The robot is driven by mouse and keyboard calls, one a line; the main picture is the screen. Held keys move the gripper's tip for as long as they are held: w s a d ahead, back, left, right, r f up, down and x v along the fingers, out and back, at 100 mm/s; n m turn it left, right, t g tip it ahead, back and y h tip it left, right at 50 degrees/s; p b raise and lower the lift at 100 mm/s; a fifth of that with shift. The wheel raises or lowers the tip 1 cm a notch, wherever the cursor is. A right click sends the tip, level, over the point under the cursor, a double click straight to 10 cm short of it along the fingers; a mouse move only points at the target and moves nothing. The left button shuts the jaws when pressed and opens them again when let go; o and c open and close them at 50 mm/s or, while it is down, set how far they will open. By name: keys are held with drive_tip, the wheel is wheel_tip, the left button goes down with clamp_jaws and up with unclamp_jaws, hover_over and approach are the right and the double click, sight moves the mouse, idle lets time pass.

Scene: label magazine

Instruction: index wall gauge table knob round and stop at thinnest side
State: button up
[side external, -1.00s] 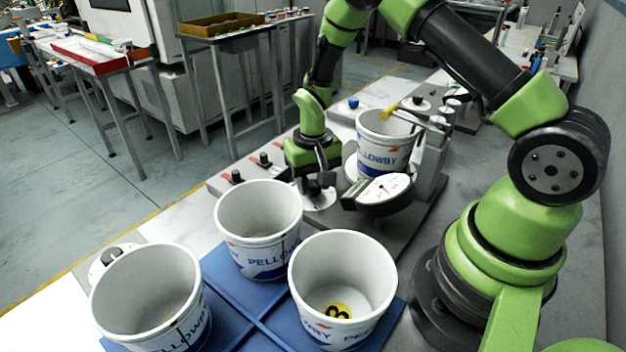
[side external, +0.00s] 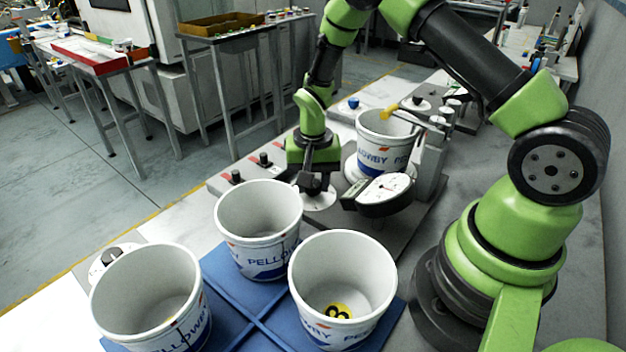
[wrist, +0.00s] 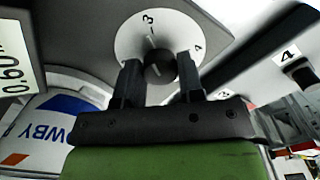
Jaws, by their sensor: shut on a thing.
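My gripper (side external: 314,186) is shut on the dark table knob (wrist: 160,67), pointing down over its white numbered dial plate (side external: 321,199). In the wrist view the fingers stand on either side of the knob, and a 3 and a 4 show on the dial plate (wrist: 128,40).
Three open tubs stand on the blue divided tray (side external: 262,326) in front: left (side external: 150,295), back (side external: 258,220) and right (side external: 342,285), the last with a yellow-and-black disc inside. Small knobs (side external: 237,177) line the left panel.

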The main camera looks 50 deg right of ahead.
drive_tip(key=o, duration=0.9)
wheel_tip(320, 180, up, 10)
